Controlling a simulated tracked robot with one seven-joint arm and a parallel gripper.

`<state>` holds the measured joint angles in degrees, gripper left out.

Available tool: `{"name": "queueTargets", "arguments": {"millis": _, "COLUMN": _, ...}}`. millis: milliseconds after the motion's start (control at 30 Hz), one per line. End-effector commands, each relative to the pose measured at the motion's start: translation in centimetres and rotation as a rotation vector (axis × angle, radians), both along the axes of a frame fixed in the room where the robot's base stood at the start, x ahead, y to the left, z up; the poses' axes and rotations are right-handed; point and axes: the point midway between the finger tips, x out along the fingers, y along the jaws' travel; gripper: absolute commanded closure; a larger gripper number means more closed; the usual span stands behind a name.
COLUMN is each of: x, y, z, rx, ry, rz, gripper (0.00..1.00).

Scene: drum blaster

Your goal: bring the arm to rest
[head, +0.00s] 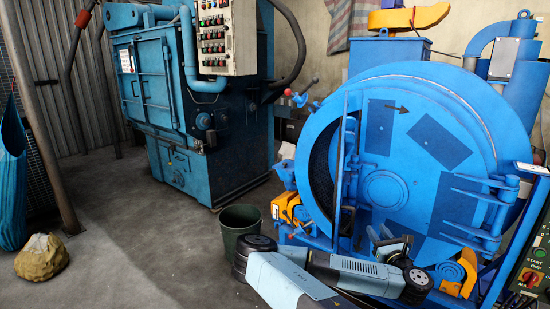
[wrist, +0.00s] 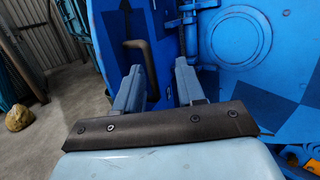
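My gripper (wrist: 158,82) is open in the wrist view. Its two blue-grey fingers stand apart with nothing between them, and the blue drum machine shows behind the gap. In the head view my arm (head: 355,270) is folded low in front of the drum machine's big round door (head: 385,190); the fingers are hard to make out there. A grey-brown bar handle (wrist: 138,55) stands behind the left finger in the wrist view. I see no contact between the fingers and the handle or door. The door looks slightly ajar at its left edge, with a dark interior beside it.
A dark green bin (head: 240,225) stands left of my arm. A teal cabinet machine (head: 200,120) with a button panel (head: 227,38) is at the back. A tan sack (head: 42,257) lies at far left. A control box (head: 535,265) stands at far right.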

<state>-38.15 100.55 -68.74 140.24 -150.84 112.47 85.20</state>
Motion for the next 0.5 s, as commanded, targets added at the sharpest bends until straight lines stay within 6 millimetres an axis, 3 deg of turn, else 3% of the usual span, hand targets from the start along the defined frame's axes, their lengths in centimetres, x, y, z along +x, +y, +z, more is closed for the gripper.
{"name": "queueTargets", "arguments": {"millis": 267, "x": -1.0, "y": -3.4, "z": 6.1, "rx": 0.048, "ry": -0.287, "rz": -0.215, "gripper": 0.61}}
{"name": "queueTargets", "arguments": {"millis": 500, "x": -3.3, "y": -6.5, "z": 10.5, "rx": 0.098, "ry": -0.499, "rz": -0.433, "gripper": 0.61}}
